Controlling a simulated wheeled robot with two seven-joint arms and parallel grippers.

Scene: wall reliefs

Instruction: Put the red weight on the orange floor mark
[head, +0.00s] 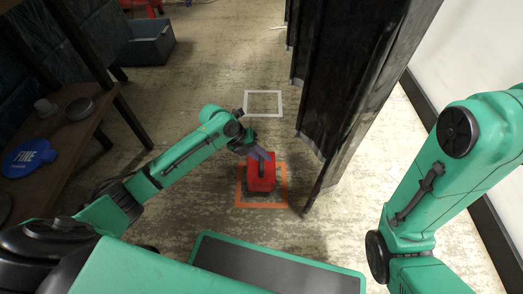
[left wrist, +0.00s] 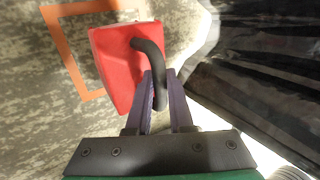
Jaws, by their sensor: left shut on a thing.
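The red weight (head: 261,176) is a red block with a dark curved handle (left wrist: 150,62). In the head view it appears inside the orange floor mark (head: 240,195), an orange square outline on the floor. The mark also shows in the left wrist view (left wrist: 66,48), beside and beyond the weight. My left gripper (head: 259,156) is shut on the handle; its purple fingers show in the left wrist view (left wrist: 161,92). I cannot tell whether the weight touches the floor. My right arm shows at the right of the head view, but its gripper is out of view.
A white square mark (head: 263,103) lies on the floor farther off. A dark hanging panel (head: 344,85) stands close to the right of the orange mark.

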